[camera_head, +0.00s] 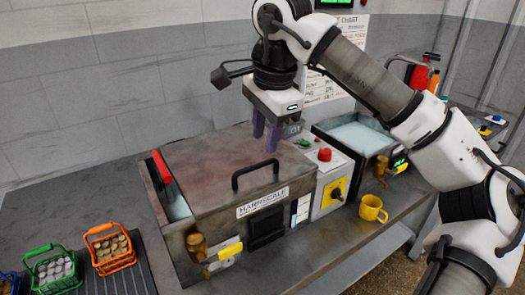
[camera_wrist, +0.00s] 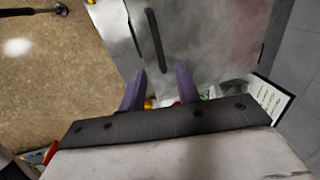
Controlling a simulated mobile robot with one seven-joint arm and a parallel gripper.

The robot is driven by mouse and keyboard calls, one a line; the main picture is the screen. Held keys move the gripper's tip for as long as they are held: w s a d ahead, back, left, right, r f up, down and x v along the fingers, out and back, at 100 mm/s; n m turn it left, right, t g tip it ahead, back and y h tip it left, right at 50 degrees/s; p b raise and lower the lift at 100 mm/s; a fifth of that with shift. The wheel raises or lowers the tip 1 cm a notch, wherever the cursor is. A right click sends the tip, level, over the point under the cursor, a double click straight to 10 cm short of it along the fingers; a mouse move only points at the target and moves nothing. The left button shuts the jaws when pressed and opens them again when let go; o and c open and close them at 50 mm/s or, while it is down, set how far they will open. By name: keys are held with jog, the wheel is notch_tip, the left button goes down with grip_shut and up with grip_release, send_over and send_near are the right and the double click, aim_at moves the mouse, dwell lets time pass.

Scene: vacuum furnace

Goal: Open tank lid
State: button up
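The tank lid (camera_head: 215,165) is a flat, worn grey-brown plate lying over the front tank (camera_head: 185,255), labelled "HARRISCALE". A strip of pale liquid shows at its left side. A black bar handle (camera_head: 255,172) stands on the lid near its front right. My gripper (camera_head: 266,135) hangs above the back right part of the lid, behind and above the handle. Its two purple fingers are apart with nothing between them. In the wrist view, the handle (camera_wrist: 155,40) lies beyond the fingertips of my gripper (camera_wrist: 159,78), clear of them.
A red handle (camera_head: 161,166) sits at the tank's left edge. Orange (camera_head: 110,250) and green (camera_head: 53,272) baskets stand left. A control box with a red button (camera_head: 324,155), a second open tank (camera_head: 358,137) and a yellow mug (camera_head: 372,209) are right. A wall stands behind.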

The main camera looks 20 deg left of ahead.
aim_at(261, 163)
jog(key=f, duration=0.3)
jog(key=a+f+p, duration=0.1)
jog(key=f, duration=0.1)
jog(key=shift+w+f, duration=0.3)
jog(key=shift+f, duration=0.05)
jog(key=shift+c, duration=0.4)
grip_shut()
